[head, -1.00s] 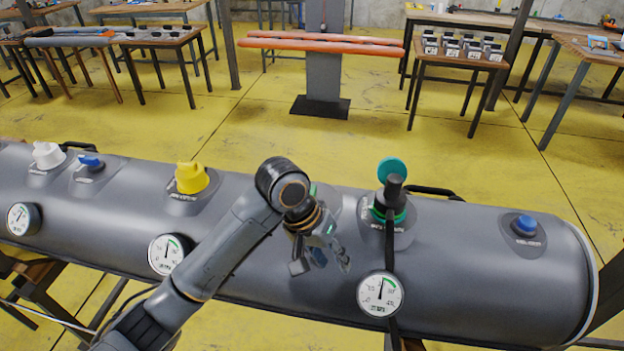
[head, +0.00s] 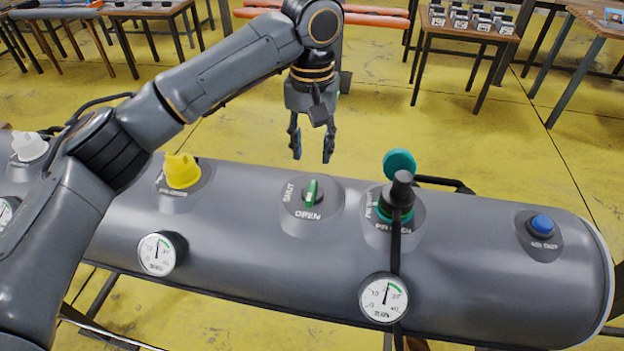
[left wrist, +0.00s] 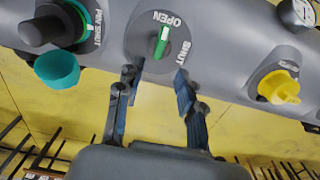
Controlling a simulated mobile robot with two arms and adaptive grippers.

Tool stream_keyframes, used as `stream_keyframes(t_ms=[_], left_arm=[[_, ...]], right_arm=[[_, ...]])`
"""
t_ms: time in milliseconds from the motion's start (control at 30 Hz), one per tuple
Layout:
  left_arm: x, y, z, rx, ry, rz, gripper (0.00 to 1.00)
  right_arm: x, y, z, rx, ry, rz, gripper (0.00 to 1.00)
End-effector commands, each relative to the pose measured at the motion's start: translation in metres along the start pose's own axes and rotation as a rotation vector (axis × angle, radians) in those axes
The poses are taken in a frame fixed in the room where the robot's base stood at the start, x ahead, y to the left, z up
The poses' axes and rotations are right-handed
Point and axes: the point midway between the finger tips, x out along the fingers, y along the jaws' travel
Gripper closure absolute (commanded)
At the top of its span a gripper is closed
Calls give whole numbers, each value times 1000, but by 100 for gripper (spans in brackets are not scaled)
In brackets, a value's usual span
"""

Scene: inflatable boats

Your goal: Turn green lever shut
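The green lever (head: 312,192) sits on a round dark plate on the grey inflatable tube, and it shows in the left wrist view too (left wrist: 162,43). The plate reads "OPEN" below the lever and "SHUT" to its left in the head view. The lever's pale tip points towards "OPEN" in the left wrist view. My left gripper (head: 312,157) is open and empty, fingers pointing down, on the far side of the lever and apart from it. In the left wrist view its fingertips (left wrist: 155,77) are spread near the plate's edge. My right gripper is not in view.
A black pump fitting with a teal cap (head: 399,162) stands right of the lever. A yellow knob (head: 182,171) is to the left. Gauges (head: 384,298) and a blue button (head: 542,224) are also on the tube (head: 470,270). Tables stand behind, across open yellow floor.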

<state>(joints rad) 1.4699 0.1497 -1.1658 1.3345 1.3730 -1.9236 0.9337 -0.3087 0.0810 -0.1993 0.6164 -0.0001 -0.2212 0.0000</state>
Motion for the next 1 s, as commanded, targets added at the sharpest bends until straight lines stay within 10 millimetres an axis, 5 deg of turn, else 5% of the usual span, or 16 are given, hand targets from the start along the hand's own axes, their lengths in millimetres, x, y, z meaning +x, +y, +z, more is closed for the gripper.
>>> stream_keyframes(t_ms=[300, 500, 900, 1000], left_arm=[[66, -1, 1, 1, -2, -1, 62], [91, 0, 0, 0, 0, 0, 62], [99, 0, 0, 1, 1, 0, 62], [98, 0, 0, 1, 1, 0, 83]], right_arm=[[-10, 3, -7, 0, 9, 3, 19], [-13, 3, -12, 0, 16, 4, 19], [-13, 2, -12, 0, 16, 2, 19], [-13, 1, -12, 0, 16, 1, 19]])
